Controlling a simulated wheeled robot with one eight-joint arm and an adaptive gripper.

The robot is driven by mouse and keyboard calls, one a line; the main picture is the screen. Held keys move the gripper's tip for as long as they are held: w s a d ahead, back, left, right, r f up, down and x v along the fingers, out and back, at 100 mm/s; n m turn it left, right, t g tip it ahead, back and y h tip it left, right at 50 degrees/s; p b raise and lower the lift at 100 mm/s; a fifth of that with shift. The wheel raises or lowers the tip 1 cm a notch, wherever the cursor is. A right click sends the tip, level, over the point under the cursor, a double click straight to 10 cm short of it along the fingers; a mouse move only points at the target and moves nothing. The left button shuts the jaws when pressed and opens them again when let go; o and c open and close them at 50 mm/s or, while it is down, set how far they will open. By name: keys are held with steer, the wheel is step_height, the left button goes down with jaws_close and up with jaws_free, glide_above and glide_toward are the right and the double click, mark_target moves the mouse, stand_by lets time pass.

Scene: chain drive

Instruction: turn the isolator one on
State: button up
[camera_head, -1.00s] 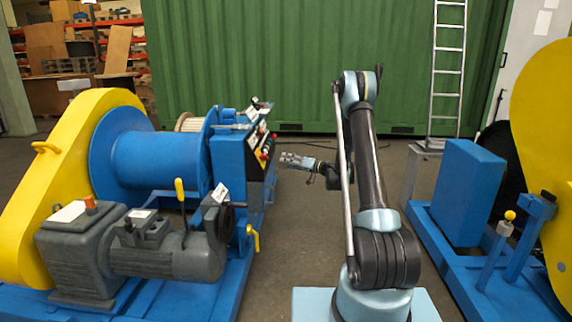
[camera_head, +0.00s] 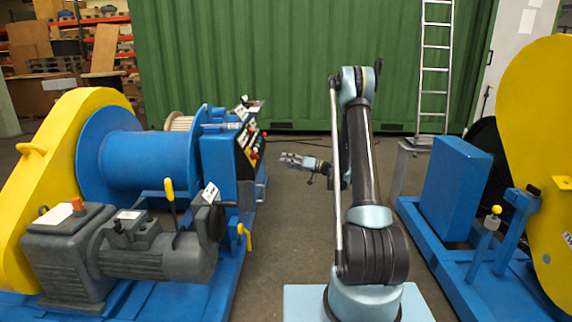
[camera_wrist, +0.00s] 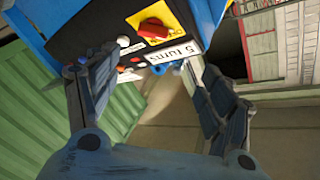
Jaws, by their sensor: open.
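A red rotary switch (camera_wrist: 152,29) on a yellow plate (camera_wrist: 178,22) shows on the black control panel (camera_wrist: 120,28) in the wrist view. It looks like an isolator, but I cannot read its number. The control panel also shows in the head view (camera_head: 250,145), on the right side of a blue cabinet. My gripper (camera_head: 284,159) is to the right of the panel, apart from it. In the wrist view my gripper (camera_wrist: 148,64) is open and empty, its two fingers apart below the red switch. The switch's on or off position is unclear.
A white label reading "5 turns" (camera_wrist: 175,53) and small buttons sit below the switch. A blue and yellow winch machine (camera_head: 140,160) stands left, another blue and yellow machine (camera_head: 455,195) right. A ladder (camera_head: 434,65) leans on a green container (camera_head: 250,60).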

steer(key=shift+v, duration=0.9)
steer(key=v, duration=1.2)
